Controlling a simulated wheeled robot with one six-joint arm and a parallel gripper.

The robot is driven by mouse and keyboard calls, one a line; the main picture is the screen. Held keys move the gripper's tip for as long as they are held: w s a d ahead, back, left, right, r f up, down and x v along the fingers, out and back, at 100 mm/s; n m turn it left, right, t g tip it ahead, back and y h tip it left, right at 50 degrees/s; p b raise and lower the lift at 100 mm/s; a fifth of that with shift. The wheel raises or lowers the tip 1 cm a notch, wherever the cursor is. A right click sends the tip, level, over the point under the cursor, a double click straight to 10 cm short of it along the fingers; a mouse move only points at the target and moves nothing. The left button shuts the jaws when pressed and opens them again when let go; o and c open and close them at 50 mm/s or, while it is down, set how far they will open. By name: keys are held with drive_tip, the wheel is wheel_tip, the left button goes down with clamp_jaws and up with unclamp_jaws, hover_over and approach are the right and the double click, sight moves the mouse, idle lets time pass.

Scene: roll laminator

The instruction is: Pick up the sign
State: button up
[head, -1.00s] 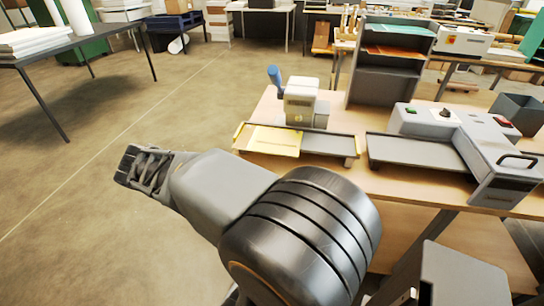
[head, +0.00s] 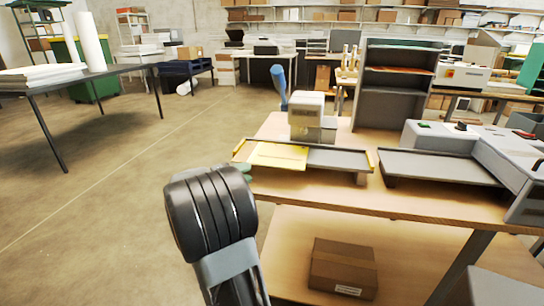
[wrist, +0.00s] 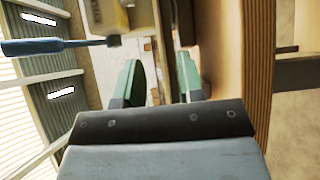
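The sign appears to be the flat yellow sheet (head: 277,155) lying on the left part of a dark tray (head: 338,158) with yellow ends, on the wooden bench. My gripper (head: 243,170) is mostly hidden behind my arm in the head view; its green fingertips show at the tray's left end, close to the sheet. In the wrist view, my gripper (wrist: 159,82) is open, with a clear gap between its two green fingers. I see nothing held there. I cannot make out the sign for certain in the wrist view.
A beige machine with a blue lever (head: 279,86) stands just behind the tray. A grey tray (head: 440,168) and the grey laminator (head: 490,155) are to the right. A cardboard box (head: 343,268) sits on the lower shelf.

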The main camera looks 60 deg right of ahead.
sight(264, 165)
drive_tip(key=shift+x, duration=3.7)
clamp_jaws()
drive_tip(key=shift+r, duration=0.1)
